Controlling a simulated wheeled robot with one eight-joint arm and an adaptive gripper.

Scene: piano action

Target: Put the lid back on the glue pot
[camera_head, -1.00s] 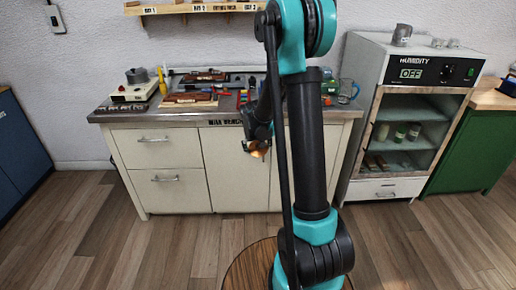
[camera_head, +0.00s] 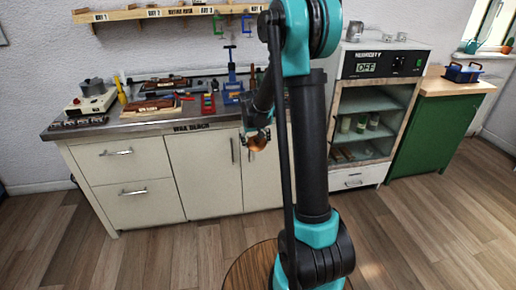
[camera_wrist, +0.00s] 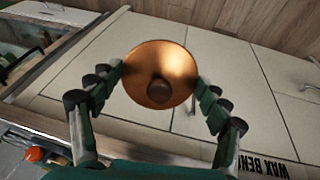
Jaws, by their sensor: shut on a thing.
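My gripper (camera_head: 257,136) is shut on a round copper-coloured lid (camera_wrist: 160,62) with a dark round knob in the middle. In the wrist view the fingers grip the lid at its left and right edges, with the knob towards the camera. In the head view the lid (camera_head: 258,145) hangs in front of the bench's cupboard doors, below the worktop. A small grey pot (camera_head: 92,86), perhaps the glue pot, sits on a white unit at the bench's left end, well left of my gripper. Its opening is too small to make out.
The wax bench (camera_head: 150,126) holds brown wooden pieces (camera_head: 150,106), a yellow bottle (camera_head: 121,90) and a blue press (camera_head: 232,85). A humidity cabinet (camera_head: 375,68) stands right of it, then a green cupboard (camera_head: 432,135). Wooden floor in front is clear.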

